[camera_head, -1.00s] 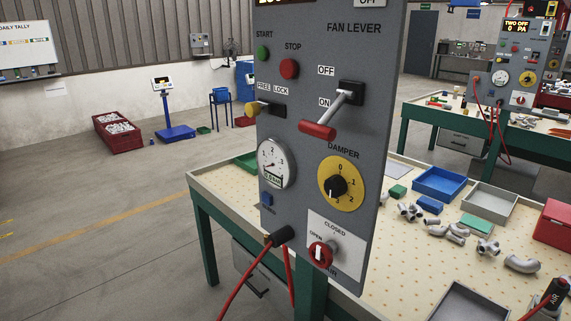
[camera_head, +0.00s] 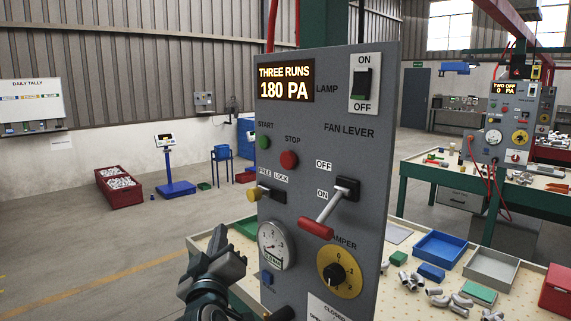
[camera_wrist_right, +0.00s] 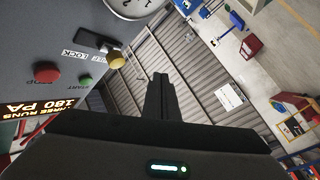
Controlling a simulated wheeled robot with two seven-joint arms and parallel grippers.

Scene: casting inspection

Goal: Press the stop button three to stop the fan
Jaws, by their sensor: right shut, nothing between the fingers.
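The panel (camera_head: 340,120) carries a lit display (camera_head: 285,83) reading "THREE RUNS 180 PA". The red stop button (camera_head: 289,159), under the word STOP, sits right of the green start button (camera_head: 263,141); nothing touches it. The stop button (camera_wrist_right: 47,72) also shows in the right wrist view, upside down, left of the green button (camera_wrist_right: 85,82). My right gripper (camera_head: 236,258) is shut and empty, at the panel's lower left, below the stop button and beside the gauge. In the wrist view its fingers (camera_wrist_right: 159,92) point past the panel's edge. My left gripper is out of view.
A yellow-knobbed FREE/LOCK lever (camera_head: 255,192) and a red-handled fan lever (camera_head: 317,228), pointing down by ON, stick out from the panel. The gauge (camera_head: 274,245) and yellow damper dial (camera_head: 340,273) sit lower. The bench with trays and castings is behind at right.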

